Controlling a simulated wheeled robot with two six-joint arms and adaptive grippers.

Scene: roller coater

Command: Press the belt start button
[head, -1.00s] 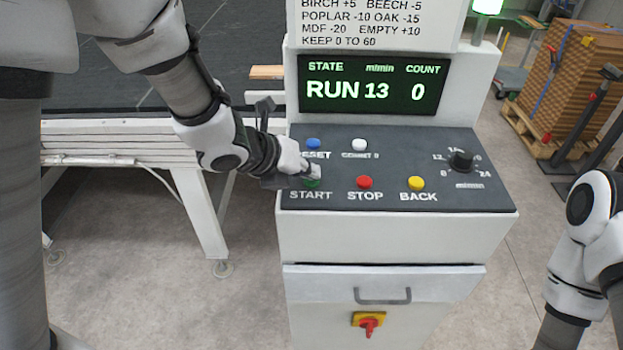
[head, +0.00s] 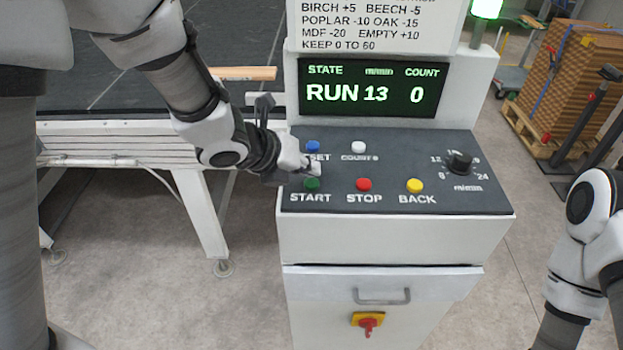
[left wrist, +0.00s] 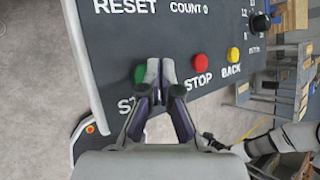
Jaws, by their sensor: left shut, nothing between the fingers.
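The green START button (head: 312,184) sits at the front left of the dark control panel (head: 400,150). It also shows in the left wrist view (left wrist: 140,75), partly hidden by a fingertip. My left gripper (head: 314,171) is shut and empty, just above and behind the button in the head view, with a small gap showing between them. In the left wrist view its fingertips (left wrist: 160,70) are together right beside the button. The display (head: 372,88) reads RUN, 13 and COUNT 0. My right arm is at the right edge; its gripper is out of view.
The red STOP button (head: 364,184) and yellow BACK button (head: 414,186) lie to the right. The blue RESET button (head: 313,146) and white COUNT 0 button (head: 358,147) are behind. A speed knob (head: 460,162) is at right. A wood strip (head: 245,73) lies by the belt.

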